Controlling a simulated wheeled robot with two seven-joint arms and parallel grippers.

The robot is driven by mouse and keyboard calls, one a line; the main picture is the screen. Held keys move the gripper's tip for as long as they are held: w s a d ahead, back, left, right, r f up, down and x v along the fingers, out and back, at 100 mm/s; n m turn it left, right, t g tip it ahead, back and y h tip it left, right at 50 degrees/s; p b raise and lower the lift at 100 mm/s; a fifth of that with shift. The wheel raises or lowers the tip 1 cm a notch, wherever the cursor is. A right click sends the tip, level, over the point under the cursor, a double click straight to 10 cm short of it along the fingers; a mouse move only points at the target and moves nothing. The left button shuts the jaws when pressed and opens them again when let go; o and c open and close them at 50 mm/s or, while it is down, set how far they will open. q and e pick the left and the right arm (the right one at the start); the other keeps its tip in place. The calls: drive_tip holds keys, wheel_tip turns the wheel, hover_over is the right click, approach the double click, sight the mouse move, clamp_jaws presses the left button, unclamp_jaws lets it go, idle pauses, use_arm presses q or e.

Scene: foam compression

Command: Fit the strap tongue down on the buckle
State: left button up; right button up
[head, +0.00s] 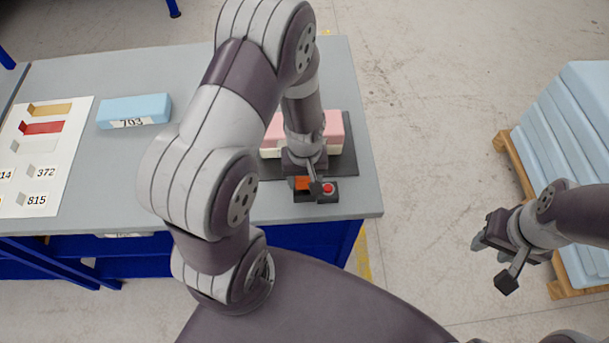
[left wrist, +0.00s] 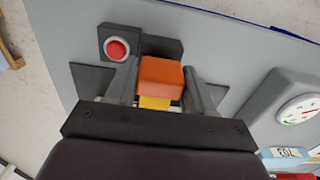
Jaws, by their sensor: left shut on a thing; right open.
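The strap tongue, an orange block (left wrist: 161,76) with a yellow piece (left wrist: 154,103) below it, sits between the fingers of my left gripper (left wrist: 160,82), which is shut on it. In the head view the orange tongue (head: 303,183) shows beside a red button (head: 328,188). The buckle, a dark block (left wrist: 160,46), lies right behind the tongue, with the red button (left wrist: 116,49) on its left part. I cannot tell whether the tongue is seated in the buckle or just above it. My right gripper (head: 491,263) is open and empty, off the table at the right.
A pink foam block (head: 335,124) lies on a dark plate behind the buckle, partly hidden by my left arm. A dial (left wrist: 298,110) shows at right. Blue foam slabs (head: 585,110) stand on a pallet.

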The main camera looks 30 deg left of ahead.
use_arm(q)
drive_tip(key=shift+f+b, duration=0.65)
drive_tip(key=shift+f, duration=0.35)
drive_tip(key=o, duration=1.1)
drive_tip(key=shift+o, duration=0.2)
drive_tip(key=shift+r, duration=0.1)
wheel_tip(320, 180, up, 10)
drive_tip(key=p, duration=0.9)
drive_tip(key=shift+p, duration=0.3)
